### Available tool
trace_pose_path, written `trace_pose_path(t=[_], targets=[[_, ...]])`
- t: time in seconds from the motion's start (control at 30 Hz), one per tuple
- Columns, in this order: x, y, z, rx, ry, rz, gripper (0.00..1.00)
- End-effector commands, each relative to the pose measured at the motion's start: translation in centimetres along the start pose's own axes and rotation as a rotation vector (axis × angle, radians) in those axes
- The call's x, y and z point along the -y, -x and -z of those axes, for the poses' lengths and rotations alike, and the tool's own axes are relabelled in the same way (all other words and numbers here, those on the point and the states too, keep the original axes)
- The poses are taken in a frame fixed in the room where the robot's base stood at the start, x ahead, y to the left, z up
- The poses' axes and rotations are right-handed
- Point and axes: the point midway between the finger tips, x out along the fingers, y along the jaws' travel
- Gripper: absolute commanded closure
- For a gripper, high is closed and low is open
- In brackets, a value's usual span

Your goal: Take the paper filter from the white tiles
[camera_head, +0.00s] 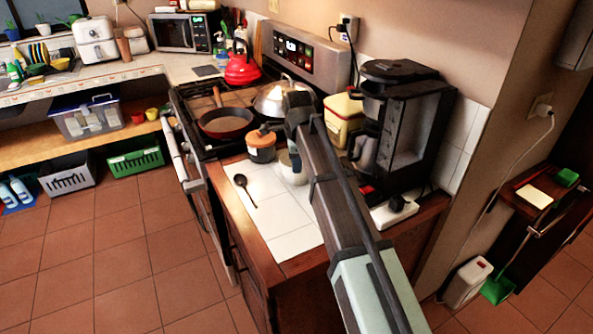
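The white tiles (288,212) form the countertop between the stove and the coffee maker. A pale, rounded object (291,170) stands on them, partly hidden behind my arm; it could be the paper filter, but I cannot tell for sure. My arm reaches over the tiles from the lower right. Its end, with my gripper (297,108), is above and beyond the pale object. The fingers are not clear, so I cannot tell whether they are open or shut.
A black coffee maker (411,125) and a cream-and-red canister (342,119) stand right of my arm. The stove with a red pan (226,123) and a domed metal lid (273,101) is behind. The front part of the tiles is clear.

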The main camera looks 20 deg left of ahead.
Motion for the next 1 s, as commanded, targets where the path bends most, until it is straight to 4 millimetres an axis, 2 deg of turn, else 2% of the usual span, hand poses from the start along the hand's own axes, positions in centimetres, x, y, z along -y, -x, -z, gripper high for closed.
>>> trace_pose_path(t=[0.33,0.63,0.9,1.0], targets=[[-0.3,-4.1,0.2,0.000,0.000,-0.001,0.67],[-0.3,-4.6,0.2,0.000,0.000,0.000,0.67],[-0.3,-4.6,0.2,0.000,0.000,0.000,0.93],[-0.3,-4.6,0.2,0.000,0.000,0.000,1.00]])
